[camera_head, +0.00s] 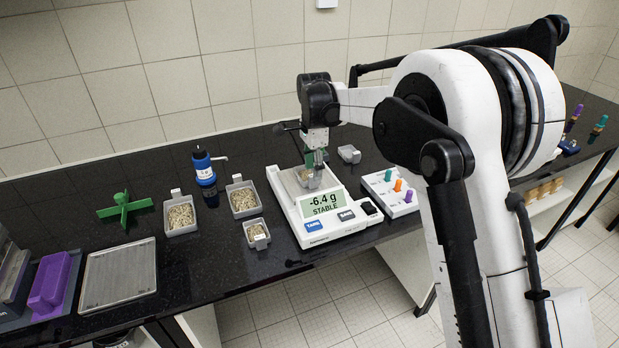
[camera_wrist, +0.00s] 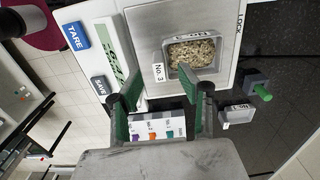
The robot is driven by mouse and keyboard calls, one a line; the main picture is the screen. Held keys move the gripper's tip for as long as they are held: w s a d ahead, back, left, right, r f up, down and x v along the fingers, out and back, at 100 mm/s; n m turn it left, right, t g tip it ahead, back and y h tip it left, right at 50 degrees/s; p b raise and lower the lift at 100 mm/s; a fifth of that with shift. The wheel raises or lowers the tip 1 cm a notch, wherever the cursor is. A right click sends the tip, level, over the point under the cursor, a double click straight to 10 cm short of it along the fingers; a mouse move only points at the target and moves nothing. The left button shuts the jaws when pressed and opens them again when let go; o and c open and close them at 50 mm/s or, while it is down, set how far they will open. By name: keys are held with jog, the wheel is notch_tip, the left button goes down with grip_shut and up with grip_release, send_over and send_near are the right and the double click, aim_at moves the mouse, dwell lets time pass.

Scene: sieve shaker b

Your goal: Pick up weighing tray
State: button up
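A small grey tray (camera_wrist: 216,69) labelled No. 3, holding beige granules, sits on the square pan of the white balance (camera_head: 337,222) in the wrist view. The balance display (camera_head: 325,204) reads -6.4 g, STABLE.
Grey trays with granules (camera_head: 181,216) (camera_head: 243,198) (camera_head: 257,233) stand left of the balance. A small grey tray (camera_head: 349,153) is behind it, and a white rack with coloured items (camera_head: 389,193) is at its right. A blue bottle (camera_head: 204,171) stands farther left.

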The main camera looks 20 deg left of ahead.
jog(key=shift+f, duration=1.7)
grip_shut()
jog(key=shift+r, duration=0.1)
